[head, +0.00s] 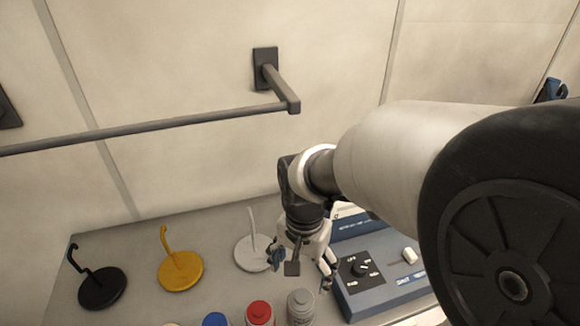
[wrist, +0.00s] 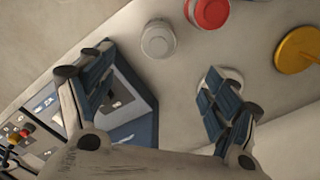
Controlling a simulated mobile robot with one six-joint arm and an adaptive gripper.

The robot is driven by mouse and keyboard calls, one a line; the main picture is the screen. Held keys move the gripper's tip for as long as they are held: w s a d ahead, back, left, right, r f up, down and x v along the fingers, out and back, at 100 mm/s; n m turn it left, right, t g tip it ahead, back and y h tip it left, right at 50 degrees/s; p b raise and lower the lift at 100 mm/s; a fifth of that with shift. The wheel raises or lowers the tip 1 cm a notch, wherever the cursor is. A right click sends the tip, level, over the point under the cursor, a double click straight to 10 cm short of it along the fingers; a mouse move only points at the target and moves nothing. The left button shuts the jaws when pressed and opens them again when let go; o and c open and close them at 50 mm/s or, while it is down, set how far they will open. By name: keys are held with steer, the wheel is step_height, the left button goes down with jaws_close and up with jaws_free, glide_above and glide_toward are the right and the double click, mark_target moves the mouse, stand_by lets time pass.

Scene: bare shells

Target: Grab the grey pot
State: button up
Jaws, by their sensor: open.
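The grey pot (head: 300,306) stands upright at the front of the counter, cut by the lower edge of the head view. The wrist view shows it from above as a round grey lid and body (wrist: 158,39), beyond the fingertips and between their lines. My gripper (head: 302,268) is open and empty above the counter, behind the pot in the head view. In the wrist view the gripper (wrist: 157,68) has its two blue-padded fingers spread wide, apart from the pot. The right finger partly covers a pale round stand base.
A red-capped pot (head: 259,313) and a blue-capped pot (head: 215,320) stand left of the grey pot. White (head: 252,254), yellow (head: 180,271) and black (head: 103,288) hook stands are behind. A control box (head: 385,282) lies right. A wall rail (head: 190,116) runs above.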

mark_target(302, 298)
steer(key=f+b, duration=0.1)
steer(key=f, duration=0.4)
steer(key=f+b, duration=0.2)
steer(key=f, duration=0.3)
steer(key=shift+s+d+f+b, duration=0.1)
steer(key=shift+d+f+b, duration=0.1)
steer(key=shift+f+b, duration=1.5)
steer(key=shift+f, duration=1.8)
steer(key=shift+r, duration=0.1)
steer(key=shift+c, duration=0.3)
steer(key=c, duration=1.3)
steer(key=shift+r, duration=0.1)
